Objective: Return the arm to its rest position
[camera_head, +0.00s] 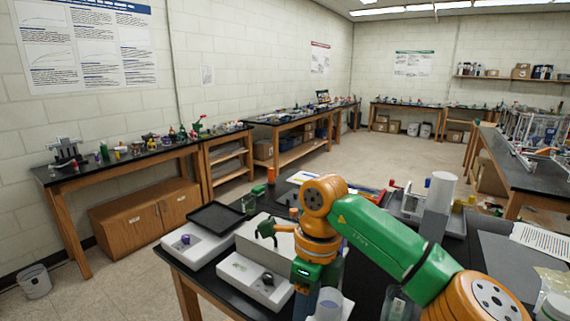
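My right arm (385,235), green with orange joints, reaches in from the lower right over the black-topped bench. Its orange wrist (318,240) is bent down above the front of the bench. Below it are a green block and a blue part that runs out at the bottom edge. I cannot make out the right gripper's fingertips or whether they hold anything. My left arm and gripper are not in view.
A tall white cylinder (440,192) stands behind the arm. Open floor (340,165) lies beyond.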

